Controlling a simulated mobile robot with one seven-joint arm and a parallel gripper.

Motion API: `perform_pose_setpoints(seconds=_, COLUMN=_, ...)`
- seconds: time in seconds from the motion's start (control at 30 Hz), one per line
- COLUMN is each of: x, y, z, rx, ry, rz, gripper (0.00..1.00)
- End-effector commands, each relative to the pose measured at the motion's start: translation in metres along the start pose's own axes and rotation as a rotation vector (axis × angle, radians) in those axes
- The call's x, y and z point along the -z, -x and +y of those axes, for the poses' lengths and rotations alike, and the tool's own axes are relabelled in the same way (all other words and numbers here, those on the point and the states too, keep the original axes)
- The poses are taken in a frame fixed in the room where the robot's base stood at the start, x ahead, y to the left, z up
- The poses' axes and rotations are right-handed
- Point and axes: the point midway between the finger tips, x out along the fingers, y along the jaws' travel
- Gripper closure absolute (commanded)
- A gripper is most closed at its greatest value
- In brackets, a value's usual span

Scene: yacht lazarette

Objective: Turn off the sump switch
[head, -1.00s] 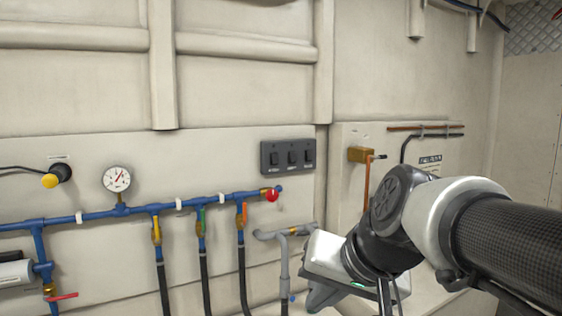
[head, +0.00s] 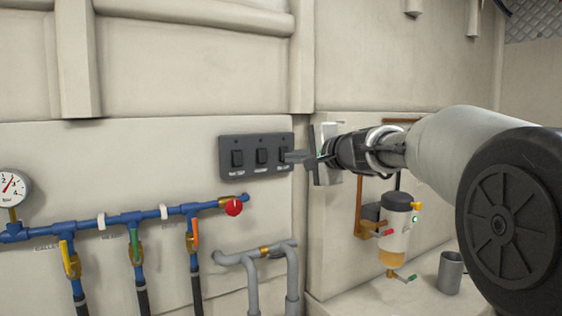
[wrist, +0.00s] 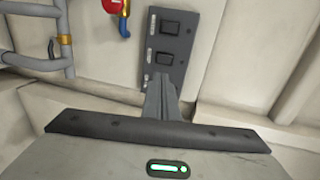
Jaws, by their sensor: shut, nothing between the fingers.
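A dark switch panel (head: 249,147) with a row of three black rocker switches is mounted on the pale wall in the head view. The labels under the rockers are too small to read, so I cannot tell which is the sump switch. My gripper (head: 288,157) is shut and empty, its fingertips at the panel's right end, in front of the rightmost rocker and partly covering it. In the wrist view the panel (wrist: 187,42) shows two rockers, and my shut fingers (wrist: 160,80) hide its near end. I cannot tell whether the fingertips touch the panel.
Below the panel runs a blue pipe manifold (head: 120,220) with coloured valve handles and a red knob (head: 233,208). Grey pipes (head: 262,253) stand under it. A filter unit (head: 395,230) and a grey cup (head: 450,272) are at the lower right.

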Motion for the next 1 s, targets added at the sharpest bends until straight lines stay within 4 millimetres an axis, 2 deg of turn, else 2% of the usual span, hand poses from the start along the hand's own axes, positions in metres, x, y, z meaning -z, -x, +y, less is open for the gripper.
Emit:
perform_pose_setpoints(seconds=0.47, x=0.001, y=-0.007, z=-0.001, rx=0.003, ry=-0.007, rz=0.000, gripper=1.00)
perform_pose_setpoints(seconds=0.63, x=0.000, y=-0.032, z=-0.002, rx=0.002, ry=-0.008, rz=-0.002, gripper=1.00)
perform_pose_setpoints(seconds=1.0, x=0.001, y=-0.109, z=-0.004, rx=0.002, ry=-0.007, rz=-0.001, gripper=1.00)
